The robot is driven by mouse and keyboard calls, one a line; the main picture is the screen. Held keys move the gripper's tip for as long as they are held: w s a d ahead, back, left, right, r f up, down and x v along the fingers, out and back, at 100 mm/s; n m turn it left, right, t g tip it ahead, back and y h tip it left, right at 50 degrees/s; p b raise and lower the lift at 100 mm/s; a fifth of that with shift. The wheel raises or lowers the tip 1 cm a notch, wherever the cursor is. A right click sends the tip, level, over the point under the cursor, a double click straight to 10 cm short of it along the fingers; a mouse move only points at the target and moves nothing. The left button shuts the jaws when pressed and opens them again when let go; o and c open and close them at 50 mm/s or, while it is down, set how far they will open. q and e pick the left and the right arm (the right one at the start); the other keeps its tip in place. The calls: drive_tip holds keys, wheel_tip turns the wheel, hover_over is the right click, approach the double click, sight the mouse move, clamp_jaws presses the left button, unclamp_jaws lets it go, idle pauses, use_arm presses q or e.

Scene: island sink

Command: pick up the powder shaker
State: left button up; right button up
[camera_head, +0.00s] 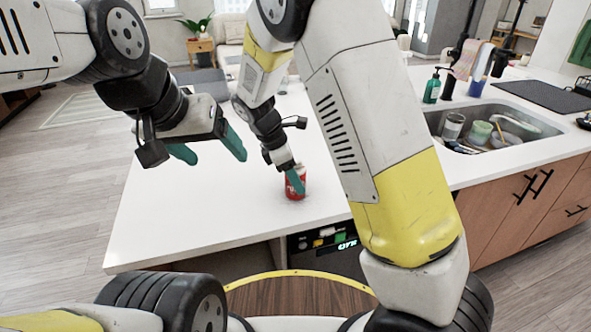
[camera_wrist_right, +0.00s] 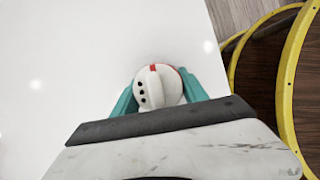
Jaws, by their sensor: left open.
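The powder shaker (camera_head: 296,184) is a small red can with a white top, upright on the white island counter near its front edge. The right wrist view shows its round white lid (camera_wrist_right: 158,88) from above, with a raised ridge, dark dots and a red band. My right gripper (camera_head: 292,178) is down at the shaker, with one teal finger on each side of it (camera_wrist_right: 158,92). I see no clear gap, but cannot tell whether both fingers press on it. My left gripper (camera_head: 208,152) is open and empty above the counter, left of the shaker.
The counter (camera_head: 180,220) is clear around the shaker. A sink (camera_head: 545,127) with several dishes lies at the right, with a green soap bottle (camera_head: 432,88) beside it. A dark appliance (camera_head: 325,245) is below the counter's front edge.

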drive_tip(key=c, duration=0.3)
